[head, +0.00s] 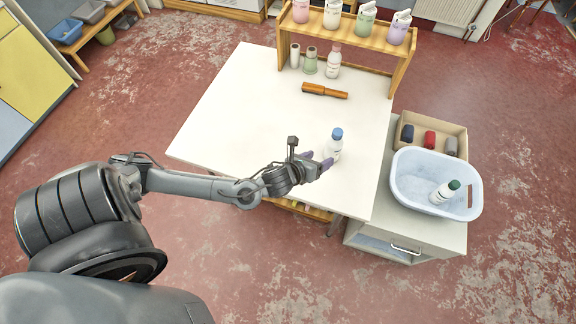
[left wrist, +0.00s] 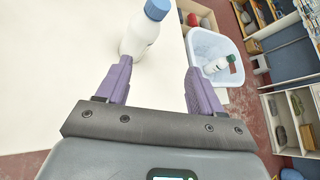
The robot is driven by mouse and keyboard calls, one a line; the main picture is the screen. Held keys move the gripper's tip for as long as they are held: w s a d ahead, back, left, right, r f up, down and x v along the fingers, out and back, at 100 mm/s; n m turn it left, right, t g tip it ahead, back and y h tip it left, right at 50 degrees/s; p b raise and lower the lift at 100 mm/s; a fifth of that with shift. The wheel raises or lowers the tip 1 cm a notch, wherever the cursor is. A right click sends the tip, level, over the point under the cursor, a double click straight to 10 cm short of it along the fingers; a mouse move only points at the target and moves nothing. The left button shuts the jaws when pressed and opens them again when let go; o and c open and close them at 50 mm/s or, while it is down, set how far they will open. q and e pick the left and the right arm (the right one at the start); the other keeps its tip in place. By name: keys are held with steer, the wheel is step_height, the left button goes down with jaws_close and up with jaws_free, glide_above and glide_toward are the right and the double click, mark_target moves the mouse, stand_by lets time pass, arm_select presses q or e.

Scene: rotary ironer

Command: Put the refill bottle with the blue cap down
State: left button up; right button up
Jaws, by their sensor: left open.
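The white refill bottle with the blue cap (head: 334,148) stands upright on the white table (head: 235,120), near its front right part. My left gripper (head: 318,162) is low beside it, on its left in the head view, with purple fingers. In the left wrist view the bottle (left wrist: 140,36) is just past the tip of the left-hand finger, not between the fingers. The left gripper (left wrist: 158,66) is open and empty. Whether a finger touches the bottle I cannot tell. My right gripper is in no view.
A wooden rack (head: 347,38) with several pump bottles stands at the back of the table. An orange wooden tool (head: 324,91) lies before it. At right, a white tub (head: 408,195) holds a green-capped bottle (head: 445,191). The table's left half is clear.

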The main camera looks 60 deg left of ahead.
arm_select(q)
steer(key=s+d+n+g+h, duration=0.1)
steer(key=s+d+n+g, duration=0.3)
steer(key=s+n, duration=0.5)
steer(key=s+d+r+n+g+h, duration=0.1)
steer(key=s+d+n+g, duration=0.3)
steer(key=s+n, duration=0.6)
steer(key=d+n, duration=0.2)
steer(key=n, duration=0.6)
steer(key=shift+r, duration=0.2)
